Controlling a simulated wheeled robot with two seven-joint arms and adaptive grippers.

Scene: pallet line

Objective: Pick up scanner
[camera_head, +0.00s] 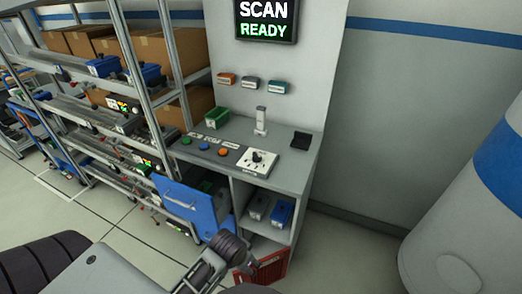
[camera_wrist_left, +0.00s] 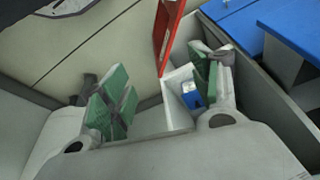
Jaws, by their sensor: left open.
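A pale upright device (camera_head: 260,121) stands on the grey workstation counter in the head view; it looks like a scanner on a stand, but I cannot be sure. A small black item (camera_head: 301,140) lies to its right. My left gripper (camera_head: 238,258) is low in front of the workstation, below the counter and well apart from the upright device. In the left wrist view its green-padded fingers (camera_wrist_left: 160,88) are spread, with nothing clearly held. A white and blue item (camera_wrist_left: 190,95) shows close to the right finger. My right gripper is not in view.
A red panel (camera_head: 268,268) stands low beside my left gripper; it also shows in the left wrist view (camera_wrist_left: 168,30). A blue drawer front (camera_head: 188,203) juts out left of it. A control box (camera_head: 258,160) and green bin (camera_head: 216,117) occupy the counter. Shelving stands left.

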